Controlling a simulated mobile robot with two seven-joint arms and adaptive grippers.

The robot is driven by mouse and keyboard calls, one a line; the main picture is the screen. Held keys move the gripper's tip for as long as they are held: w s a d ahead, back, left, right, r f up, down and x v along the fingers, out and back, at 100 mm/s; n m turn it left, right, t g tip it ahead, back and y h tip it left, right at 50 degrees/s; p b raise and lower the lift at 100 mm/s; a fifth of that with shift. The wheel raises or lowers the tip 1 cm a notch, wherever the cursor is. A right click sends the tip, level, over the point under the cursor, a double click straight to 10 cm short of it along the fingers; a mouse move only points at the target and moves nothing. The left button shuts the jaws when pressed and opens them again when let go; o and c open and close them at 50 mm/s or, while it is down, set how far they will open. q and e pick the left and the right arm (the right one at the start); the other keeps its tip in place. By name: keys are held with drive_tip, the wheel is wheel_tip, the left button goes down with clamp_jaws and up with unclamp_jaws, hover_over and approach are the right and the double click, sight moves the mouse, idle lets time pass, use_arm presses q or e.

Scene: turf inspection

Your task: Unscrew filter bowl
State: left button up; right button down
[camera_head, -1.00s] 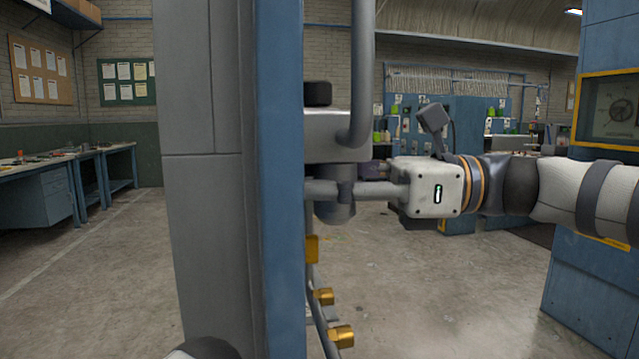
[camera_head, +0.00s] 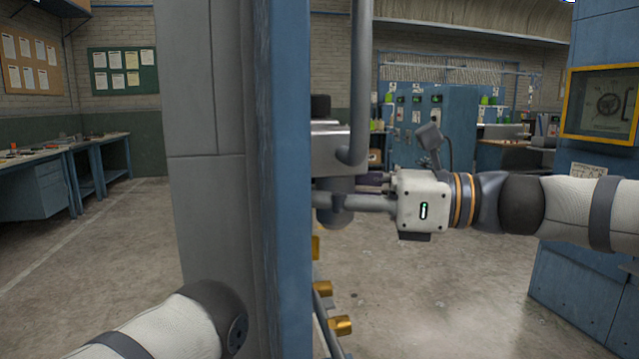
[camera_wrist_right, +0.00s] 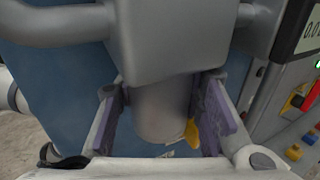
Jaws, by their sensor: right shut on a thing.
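The filter bowl (camera_head: 333,214) is a short grey cylinder under the grey filter head (camera_head: 338,150), beside the blue panel edge. It also shows in the right wrist view (camera_wrist_right: 162,108), hanging below the blocky head. My right gripper (camera_head: 340,202) comes in from the right and is shut on the bowl. In the right wrist view its two purple-padded fingers (camera_wrist_right: 160,118) lie on either side of the bowl. The bowl's left part is hidden by the panel in the head view. Only a link of my left arm shows at bottom left; its gripper is out of view.
A grey pipe (camera_head: 361,80) rises from the filter head. Brass-coloured fittings (camera_head: 338,325) sit below the bowl along the panel. A blue cabinet with a yellow-framed gauge (camera_head: 602,104) stands at right. Open concrete floor lies beyond, with workbenches (camera_head: 45,185) at far left.

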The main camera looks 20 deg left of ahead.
drive_tip(key=shift+s+r+m+t+p, duration=0.1)
drive_tip(key=shift+r+m+t+p, duration=0.2)
drive_tip(key=shift+m+t+p, duration=0.5)
use_arm(q)
drive_tip(key=shift+w+r+t+b, duration=0.4)
drive_tip(key=shift+w+r, duration=0.35)
use_arm(e)
drive_tip(key=shift+f+m+t, duration=0.2)
drive_tip(key=shift+m+t, duration=0.2)
drive_tip(key=shift+t, duration=0.7)
drive_tip(key=m+t, duration=0.1)
drive_tip(key=t, duration=0.1)
drive_tip(key=shift+m+t, duration=0.8)
drive_tip(key=shift+t, duration=0.3)
drive_tip(key=shift+a+f+m+t+h, duration=0.1)
drive_tip(key=shift+f+m+t+h, duration=0.1)
drive_tip(key=shift+m+t+h, duration=0.25)
drive_tip(key=shift+w+r+m+t+h, duration=0.1)
drive_tip(key=shift+w+m+t+h, duration=0.1)
drive_tip(key=shift+m+t+h, duration=0.35)
drive_tip(key=shift+w+r+m+t+h, duration=0.15)
drive_tip(key=shift+m+t, duration=0.15)
drive_tip(key=shift+t, duration=0.5)
drive_tip(key=shift+f, duration=0.1)
